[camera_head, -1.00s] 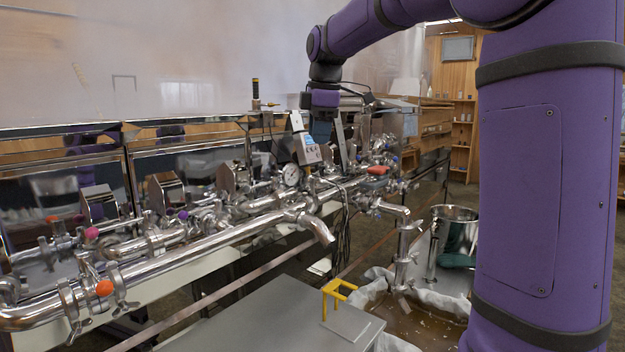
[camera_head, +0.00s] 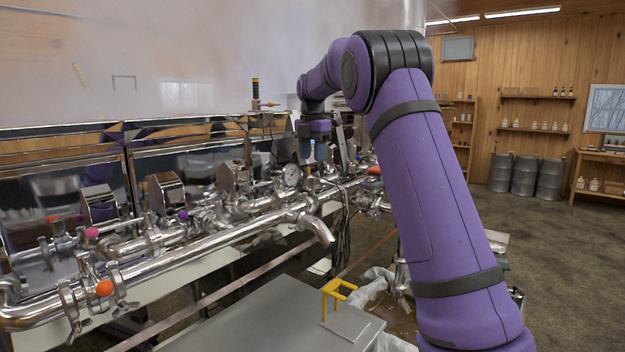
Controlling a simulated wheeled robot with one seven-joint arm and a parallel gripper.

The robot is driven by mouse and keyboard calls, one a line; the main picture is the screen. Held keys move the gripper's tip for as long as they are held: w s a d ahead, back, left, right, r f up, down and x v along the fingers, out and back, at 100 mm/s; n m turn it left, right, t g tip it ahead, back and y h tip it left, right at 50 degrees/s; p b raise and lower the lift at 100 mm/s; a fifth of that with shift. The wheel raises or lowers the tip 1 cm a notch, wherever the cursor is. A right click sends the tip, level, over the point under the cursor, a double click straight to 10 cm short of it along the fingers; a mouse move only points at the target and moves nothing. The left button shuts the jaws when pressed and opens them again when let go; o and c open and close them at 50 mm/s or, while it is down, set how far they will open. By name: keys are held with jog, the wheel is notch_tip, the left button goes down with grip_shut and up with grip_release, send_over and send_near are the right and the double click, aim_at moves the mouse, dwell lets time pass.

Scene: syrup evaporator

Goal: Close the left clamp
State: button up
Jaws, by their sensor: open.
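Several steel pipe clamps sit along the shiny pipes at the left. One clamp (camera_head: 70,305) is at the lower left, with its handle hanging down, and another clamp (camera_head: 118,290) is just right of it. I cannot tell which one is the task's left clamp, or whether either is open. My gripper (camera_head: 315,158) is open and points down over the far part of the pipework, near the round gauge (camera_head: 291,176). It is well to the right of and behind these clamps, apart from them. Its fingertips are small and partly lost against the metal.
An orange knob (camera_head: 104,287), a pink knob (camera_head: 91,232) and a purple knob (camera_head: 183,215) stand among the pipes. A grey table (camera_head: 255,315) with a yellow stand (camera_head: 335,290) is in front. Open floor (camera_head: 565,270) lies at the right.

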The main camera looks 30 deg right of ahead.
aim_at(313, 178)
notch_tip(313, 178, down, 8)
jog(key=shift+r, duration=0.2)
grip_shut()
